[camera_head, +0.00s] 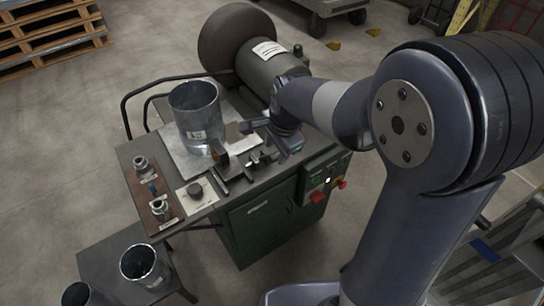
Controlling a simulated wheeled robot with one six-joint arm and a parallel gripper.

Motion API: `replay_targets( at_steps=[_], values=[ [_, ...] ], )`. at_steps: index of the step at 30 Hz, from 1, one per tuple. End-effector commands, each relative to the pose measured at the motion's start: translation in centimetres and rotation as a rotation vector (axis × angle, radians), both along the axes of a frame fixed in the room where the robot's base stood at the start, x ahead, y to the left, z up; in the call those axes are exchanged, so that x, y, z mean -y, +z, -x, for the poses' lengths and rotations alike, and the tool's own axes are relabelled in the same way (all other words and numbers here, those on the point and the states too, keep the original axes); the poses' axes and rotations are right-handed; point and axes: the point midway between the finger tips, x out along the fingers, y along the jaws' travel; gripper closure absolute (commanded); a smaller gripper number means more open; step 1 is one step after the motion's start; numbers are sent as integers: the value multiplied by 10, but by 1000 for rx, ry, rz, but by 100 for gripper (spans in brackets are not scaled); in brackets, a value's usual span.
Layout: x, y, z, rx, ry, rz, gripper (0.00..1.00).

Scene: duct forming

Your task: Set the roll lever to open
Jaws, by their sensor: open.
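My gripper (243,168) is low over the green-sided bench, just right of a grey metal cylinder (195,115), with its dark fingers apart and nothing clearly between them.
A dark knob (196,190) sits on a white plate at the bench's front. Metal fittings (160,208) stand on a brown board to its left. A control panel (325,182) with coloured buttons is on the bench's right side. An open duct (144,265) stands on a low table.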

Motion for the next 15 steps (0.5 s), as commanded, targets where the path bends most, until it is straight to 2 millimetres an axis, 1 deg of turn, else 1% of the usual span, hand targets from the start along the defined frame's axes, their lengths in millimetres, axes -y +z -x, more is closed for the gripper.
replay_targets(
  at_steps=[1, 6, 10, 15],
  values=[
    [-1, -11, -1, -6, 0, 2, 57],
    [-5, -40, -7, -4, 1, 2, 57],
    [-8, -55, -10, -3, 1, 1, 57],
    [-9, -65, -13, -1, 2, 0, 57]
  ],
)
